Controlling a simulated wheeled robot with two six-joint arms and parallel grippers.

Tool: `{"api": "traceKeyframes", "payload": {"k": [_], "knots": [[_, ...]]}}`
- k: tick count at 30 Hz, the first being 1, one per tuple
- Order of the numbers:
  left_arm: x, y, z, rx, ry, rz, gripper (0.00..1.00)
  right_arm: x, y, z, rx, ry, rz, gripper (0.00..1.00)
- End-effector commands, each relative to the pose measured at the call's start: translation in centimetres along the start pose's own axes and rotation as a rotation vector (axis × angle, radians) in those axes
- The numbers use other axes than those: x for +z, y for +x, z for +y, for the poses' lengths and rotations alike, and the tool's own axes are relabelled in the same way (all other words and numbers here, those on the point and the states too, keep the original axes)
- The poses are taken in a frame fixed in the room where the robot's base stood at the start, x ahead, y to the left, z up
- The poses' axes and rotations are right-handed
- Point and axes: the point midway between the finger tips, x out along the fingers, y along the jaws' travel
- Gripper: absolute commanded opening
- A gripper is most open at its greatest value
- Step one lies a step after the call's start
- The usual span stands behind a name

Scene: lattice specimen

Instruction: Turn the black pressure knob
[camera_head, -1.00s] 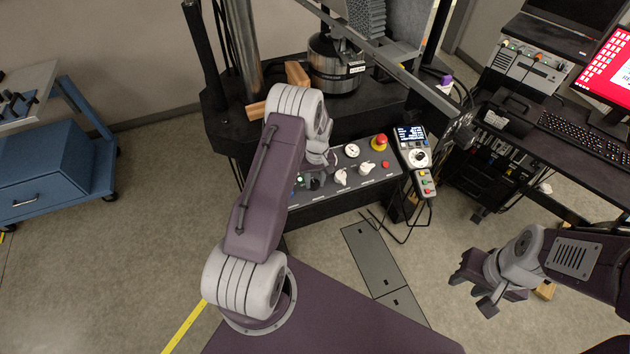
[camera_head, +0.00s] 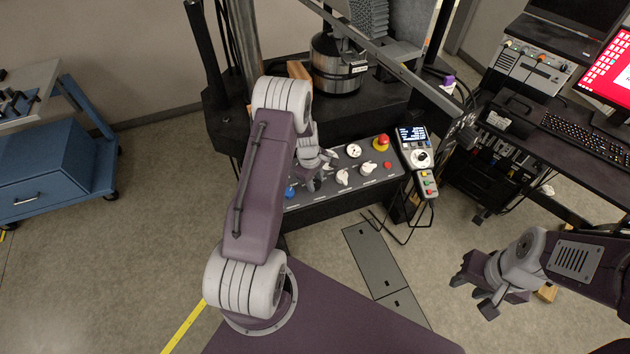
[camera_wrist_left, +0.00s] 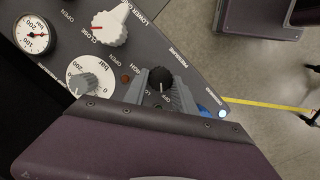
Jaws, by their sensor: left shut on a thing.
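The black pressure knob (camera_wrist_left: 160,79) sits on the grey control panel (camera_wrist_left: 64,62), beside the printed word PRESSURE in the left wrist view. My left gripper (camera_wrist_left: 162,84) has one finger on each side of the knob and is shut on it. In the head view my left gripper (camera_head: 312,172) is down at the left part of the panel (camera_head: 340,192) and hides the knob. My right gripper (camera_head: 475,287) is open and empty over the floor, far right of the panel.
White valve knobs (camera_head: 342,176), a gauge (camera_head: 354,151) and a red emergency button (camera_head: 381,142) stand right of my left gripper. A blue button (camera_head: 290,191) is near its left side. A handheld controller (camera_head: 421,158) stands at the panel's right end.

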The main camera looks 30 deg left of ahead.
Motion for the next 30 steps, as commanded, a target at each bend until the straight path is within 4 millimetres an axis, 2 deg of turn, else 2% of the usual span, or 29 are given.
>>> {"api": "traceKeyframes", "payload": {"k": [19, 20, 21, 22, 30], "knots": [[-0.04, -0.12, 0.12, 0.015, -0.043, 0.001, 0.00, 0.00, -0.03, 0.00, 0.000, 0.000, 0.000, 0.36], [-0.04, -0.12, 0.13, 0.015, -0.043, 0.001, 0.40, 0.00, -0.03, 0.00, 0.000, 0.000, 0.000, 0.36], [-0.04, -0.11, 0.12, 0.014, -0.043, 0.001, 0.52, -0.01, -0.03, 0.00, 0.000, 0.000, 0.000, 0.36], [-0.04, -0.10, 0.11, 0.014, -0.043, 0.001, 0.54, -0.01, -0.03, 0.00, 0.000, 0.000, 0.000, 0.36], [-0.02, -0.09, 0.04, 0.013, -0.042, 0.001, 0.54, 0.00, -0.01, 0.00, 0.000, 0.000, 0.000, 0.36]]}}
